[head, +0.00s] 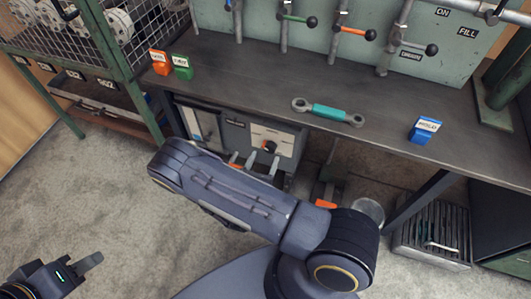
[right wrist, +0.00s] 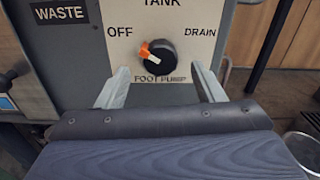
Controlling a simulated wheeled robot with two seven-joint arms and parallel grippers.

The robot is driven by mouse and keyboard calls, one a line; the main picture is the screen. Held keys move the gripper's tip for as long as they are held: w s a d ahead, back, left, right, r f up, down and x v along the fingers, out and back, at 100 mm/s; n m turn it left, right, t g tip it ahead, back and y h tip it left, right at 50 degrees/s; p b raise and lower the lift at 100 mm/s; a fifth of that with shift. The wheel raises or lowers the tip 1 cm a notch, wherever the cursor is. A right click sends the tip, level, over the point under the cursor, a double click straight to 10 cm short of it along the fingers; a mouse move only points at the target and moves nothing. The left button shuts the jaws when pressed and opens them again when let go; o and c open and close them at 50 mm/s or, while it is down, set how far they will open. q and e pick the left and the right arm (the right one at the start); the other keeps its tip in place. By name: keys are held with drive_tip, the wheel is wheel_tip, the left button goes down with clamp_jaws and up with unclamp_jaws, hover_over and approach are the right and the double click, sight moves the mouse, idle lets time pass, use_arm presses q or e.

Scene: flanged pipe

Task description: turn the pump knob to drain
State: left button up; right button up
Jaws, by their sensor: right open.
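The pump knob (right wrist: 158,56) is black with an orange and white pointer, on a pale plate marked OFF at left, TANK above, DRAIN at right and FOOT PUMP below. Its pointer is turned to the upper left, towards OFF. In the head view the knob (head: 270,147) is on the grey pump box under the bench. My right gripper (right wrist: 162,88) is open, its fingers apart below and to either side of the knob, with nothing between them. It also shows in the head view (head: 262,163), partly hidden by my arm. My left gripper (head: 88,264) is low at left, away from the box.
The bench (head: 240,92) overhangs the pump box. On it lie a wrench with a teal grip (head: 328,112), a blue tag block (head: 425,131), and orange and green blocks. A wire cage stands at left. A slatted crate (head: 433,232) stands at right. The left floor is clear.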

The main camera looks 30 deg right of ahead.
sight(269, 150)
drive_tip(key=shift+x, duration=1.9)
drive_tip(key=c, duration=1)
